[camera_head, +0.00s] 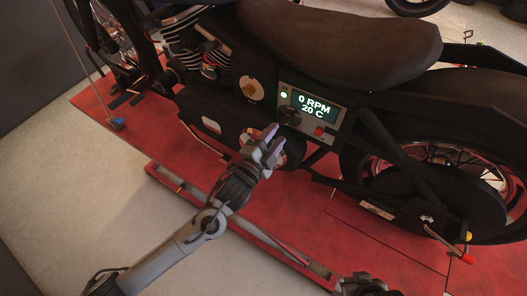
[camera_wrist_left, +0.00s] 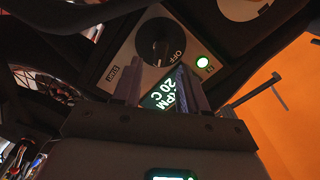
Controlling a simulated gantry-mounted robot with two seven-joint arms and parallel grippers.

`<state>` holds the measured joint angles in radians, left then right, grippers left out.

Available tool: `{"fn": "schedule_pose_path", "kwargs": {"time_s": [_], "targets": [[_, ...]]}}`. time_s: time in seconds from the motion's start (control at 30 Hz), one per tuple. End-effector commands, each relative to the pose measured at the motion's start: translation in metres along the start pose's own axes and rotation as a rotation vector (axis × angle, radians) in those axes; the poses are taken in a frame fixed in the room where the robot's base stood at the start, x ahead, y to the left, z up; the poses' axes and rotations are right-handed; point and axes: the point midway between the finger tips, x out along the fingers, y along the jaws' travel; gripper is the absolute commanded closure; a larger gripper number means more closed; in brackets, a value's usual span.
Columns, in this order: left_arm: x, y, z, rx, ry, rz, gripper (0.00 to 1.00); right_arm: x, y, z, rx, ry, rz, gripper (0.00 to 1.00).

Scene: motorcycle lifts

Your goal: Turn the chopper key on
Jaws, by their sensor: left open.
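The chopper's black round key switch (camera_wrist_left: 158,42) sits on a grey panel, with an "OFF" label beside it and another small label at the panel's far end. A faint mark shows on its face; I cannot tell which label it points to. In the head view the switch (camera_head: 289,114) is at the panel's lower left. My left gripper (camera_head: 270,138) is just below it, apart from it. In the wrist view its two fingers (camera_wrist_left: 160,84) are spread and empty, pointing toward the panel. Part of my right arm's end (camera_head: 365,284) shows at the bottom edge, its fingers not clear.
The display (camera_head: 314,106) reads 0 RPM and 20 C beside a lit green lamp (camera_head: 284,95). A red button (camera_head: 319,131) is below. The chopper's seat (camera_head: 345,40) is above. The red lift platform (camera_head: 390,245) and a rail run in front.

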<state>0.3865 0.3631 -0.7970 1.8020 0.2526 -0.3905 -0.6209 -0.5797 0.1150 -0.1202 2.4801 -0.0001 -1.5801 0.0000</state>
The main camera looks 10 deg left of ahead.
Motion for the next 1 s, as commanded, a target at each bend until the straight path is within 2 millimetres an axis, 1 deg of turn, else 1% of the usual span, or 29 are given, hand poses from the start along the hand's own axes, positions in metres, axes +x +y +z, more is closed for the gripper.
{"fn": "schedule_pose_path", "kwargs": {"time_s": [0.03, 0.2, 0.4, 0.6, 1.0], "targets": [[-0.010, 0.002, 0.001, 0.000, 0.001, 0.001, 0.57, 0.004, 0.000, 0.001, 0.000, 0.000, 0.000, 1.00], [-0.038, 0.002, 0.001, 0.001, 0.000, 0.000, 0.57, 0.009, 0.000, 0.003, 0.000, 0.000, 0.000, 1.00], [-0.058, 0.001, 0.000, 0.001, 0.000, 0.000, 0.57, 0.012, 0.000, 0.004, -0.003, -0.001, 0.002, 1.00], [-0.064, 0.000, 0.000, 0.002, 0.000, -0.001, 0.57, 0.013, 0.002, 0.005, -0.008, -0.002, 0.006, 1.00], [-0.064, 0.001, 0.000, -0.001, -0.002, 0.003, 0.57, 0.012, 0.002, 0.005, -0.007, -0.002, 0.006, 1.00]]}}
